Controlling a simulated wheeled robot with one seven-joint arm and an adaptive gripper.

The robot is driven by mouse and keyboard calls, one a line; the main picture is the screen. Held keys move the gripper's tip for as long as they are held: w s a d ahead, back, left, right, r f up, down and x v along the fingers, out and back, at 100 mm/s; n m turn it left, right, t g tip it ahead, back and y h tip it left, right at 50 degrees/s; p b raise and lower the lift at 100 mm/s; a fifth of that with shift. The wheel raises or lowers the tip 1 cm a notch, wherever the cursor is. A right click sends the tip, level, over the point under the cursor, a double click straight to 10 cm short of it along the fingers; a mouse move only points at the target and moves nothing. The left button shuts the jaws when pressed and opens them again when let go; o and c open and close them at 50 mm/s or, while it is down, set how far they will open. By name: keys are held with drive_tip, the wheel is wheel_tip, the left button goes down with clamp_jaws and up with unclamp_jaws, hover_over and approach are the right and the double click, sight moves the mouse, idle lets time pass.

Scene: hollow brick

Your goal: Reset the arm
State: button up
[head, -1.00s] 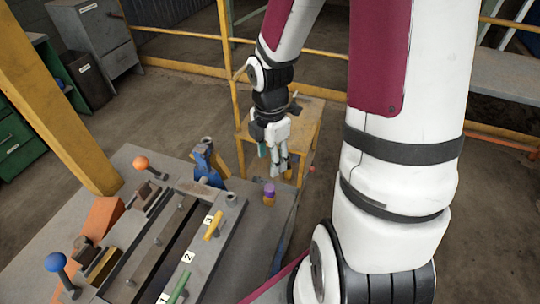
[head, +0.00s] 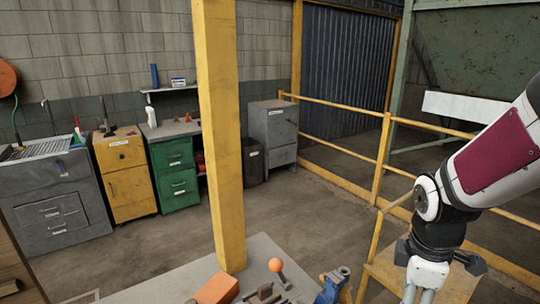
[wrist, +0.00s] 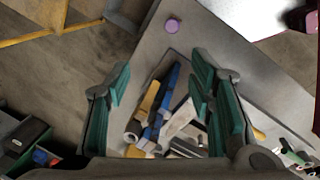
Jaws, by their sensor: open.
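My arm comes in from the right edge of the head view. My gripper (head: 425,290) hangs down at the bottom right there, with its fingertips cut off by the frame. In the wrist view my gripper (wrist: 160,80) has its two teal-padded fingers wide apart, with nothing held between them. Below and beyond the fingers is the grey workbench (wrist: 150,50), with blue, yellow and black parts (wrist: 160,105) showing between them. I cannot tell whether they touch the fingers. A purple round piece (wrist: 172,27) sits on the bench beyond the fingertips.
A yellow post (head: 222,140) rises by the workbench (head: 265,250), which carries an orange ball lever (head: 276,265) and a blue vise (head: 332,285). Yellow railings (head: 345,122) stand behind my arm. Green drawers (head: 172,160) and a grey cabinet (head: 273,130) line the back; open floor lies between.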

drive_tip(key=s+a+r+m+t, duration=0.2)
drive_tip(key=s+a+r+m, duration=0.2)
drive_tip(key=r+m, duration=0.2)
drive_tip(key=s+a+r+m+t+y, duration=0.1)
drive_tip(key=s+a+r+m, duration=0.3)
drive_tip(key=r, duration=0.5)
drive_tip(key=m+t+b, duration=0.1)
drive_tip(key=m, duration=0.1)
drive_tip(key=shift+s+m, duration=0.3)
drive_tip(key=shift+m, duration=0.1)
